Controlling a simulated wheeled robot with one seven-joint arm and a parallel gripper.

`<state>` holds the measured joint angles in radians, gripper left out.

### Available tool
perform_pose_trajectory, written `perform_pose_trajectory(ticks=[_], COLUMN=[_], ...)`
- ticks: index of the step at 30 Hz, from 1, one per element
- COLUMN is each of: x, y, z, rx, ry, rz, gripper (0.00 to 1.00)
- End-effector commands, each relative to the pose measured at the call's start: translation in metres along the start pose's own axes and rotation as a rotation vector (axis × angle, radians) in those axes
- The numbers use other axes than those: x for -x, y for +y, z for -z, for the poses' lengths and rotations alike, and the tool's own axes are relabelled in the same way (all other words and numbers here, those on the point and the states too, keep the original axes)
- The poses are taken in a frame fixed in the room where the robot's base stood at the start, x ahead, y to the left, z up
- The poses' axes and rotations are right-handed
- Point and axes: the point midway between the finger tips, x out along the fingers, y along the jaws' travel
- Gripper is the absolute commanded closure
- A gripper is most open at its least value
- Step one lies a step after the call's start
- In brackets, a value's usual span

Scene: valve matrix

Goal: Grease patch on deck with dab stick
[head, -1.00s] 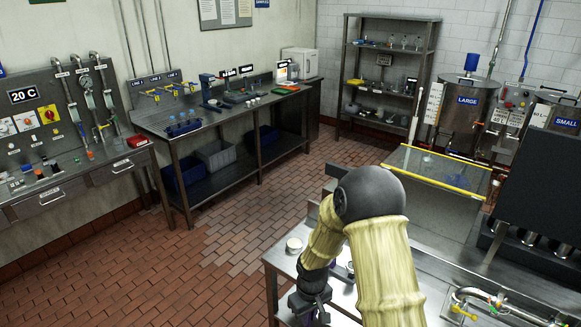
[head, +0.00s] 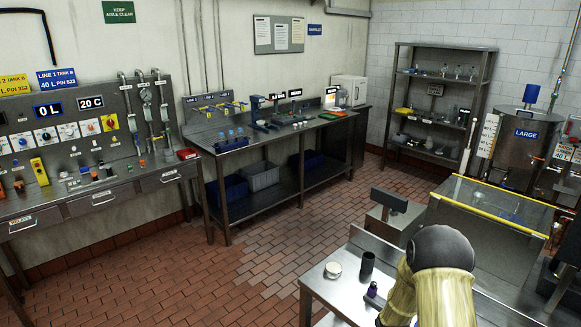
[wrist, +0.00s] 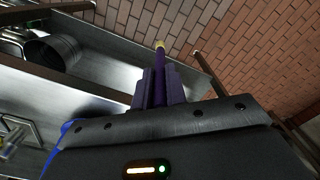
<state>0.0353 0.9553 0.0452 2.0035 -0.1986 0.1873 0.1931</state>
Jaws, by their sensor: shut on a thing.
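In the wrist view my gripper (wrist: 158,88) is shut on a slim purple stick with a yellow tip, the dab stick (wrist: 160,60). The stick points away from the jaws, over the edge of a steel surface with brick floor beyond. In the head view my gripper is out of sight; only my arm shows at the bottom right. A steel deck (head: 318,287) there bears a round pale dish (head: 333,270), a dark upright cylinder (head: 367,262) and a small purple-topped item (head: 372,290). I cannot make out a grease patch.
A glass-topped stand with yellow edging (head: 490,205) is behind my arm. A control panel bench (head: 100,185) stands at left, a long steel bench (head: 270,135) along the back wall, and a shelf rack (head: 440,105) further right. The brick floor (head: 260,265) between is clear.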

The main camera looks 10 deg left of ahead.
Motion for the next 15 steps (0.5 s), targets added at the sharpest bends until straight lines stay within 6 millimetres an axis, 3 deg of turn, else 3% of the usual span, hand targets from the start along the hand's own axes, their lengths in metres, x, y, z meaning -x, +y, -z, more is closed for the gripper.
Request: perform_pose_trajectory(ticks=[5, 15], x=[0.032, 0.159], y=[-0.013, -0.081], z=[0.019, 0.077], rx=[-0.063, -0.367], ry=[0.006, 0.008], rz=[0.001, 0.003], gripper=[1.0, 1.0])
